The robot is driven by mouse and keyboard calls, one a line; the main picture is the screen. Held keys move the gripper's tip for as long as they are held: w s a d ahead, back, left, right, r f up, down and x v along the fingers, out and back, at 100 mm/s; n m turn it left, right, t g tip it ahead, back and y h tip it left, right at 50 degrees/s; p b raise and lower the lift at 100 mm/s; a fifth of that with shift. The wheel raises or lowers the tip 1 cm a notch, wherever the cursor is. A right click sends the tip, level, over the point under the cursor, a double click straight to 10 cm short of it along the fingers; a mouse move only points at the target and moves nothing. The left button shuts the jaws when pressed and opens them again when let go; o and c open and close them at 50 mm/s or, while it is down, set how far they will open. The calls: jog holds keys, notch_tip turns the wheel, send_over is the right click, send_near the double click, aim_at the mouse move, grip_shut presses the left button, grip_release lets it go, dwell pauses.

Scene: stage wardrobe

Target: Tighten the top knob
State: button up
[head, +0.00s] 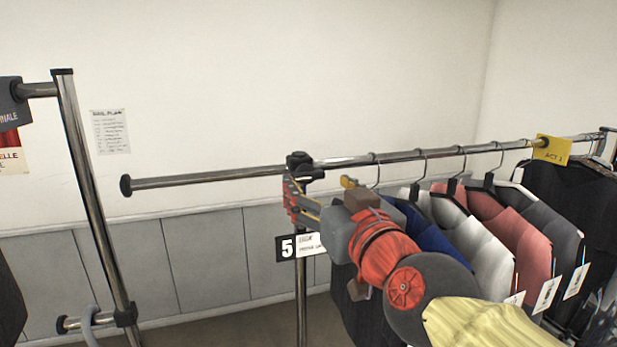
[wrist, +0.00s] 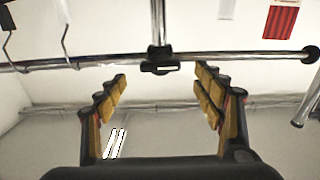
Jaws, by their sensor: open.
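The top knob (head: 299,160) is a black fitting where the upright post of the clothes rack meets its chrome top rail. In the wrist view the black fitting (wrist: 160,66) shows at the joint of post and rail, beyond the gap between my fingers. My gripper (head: 318,187) is just below and in front of the joint in the head view, with its fingers apart. In the wrist view my gripper (wrist: 161,80) is open, with yellow pads on both sides and nothing between them. I cannot tell whether a finger touches the fitting.
Several garments (head: 480,230) hang on the rail to the right, close to my arm. A number 5 sign (head: 287,248) is on the post below the joint. The bare rail end (head: 200,176) reaches left. Another rack's post (head: 95,200) stands further left.

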aim_at(310, 178)
jog(key=b+x, duration=0.1)
jog(key=x, duration=0.5)
jog(key=shift+w+a+f+b, duration=0.15)
jog(key=shift+w+b, duration=0.2)
jog(key=shift+b, duration=0.05)
jog(key=shift+c, duration=0.8)
jog(key=c, duration=1)
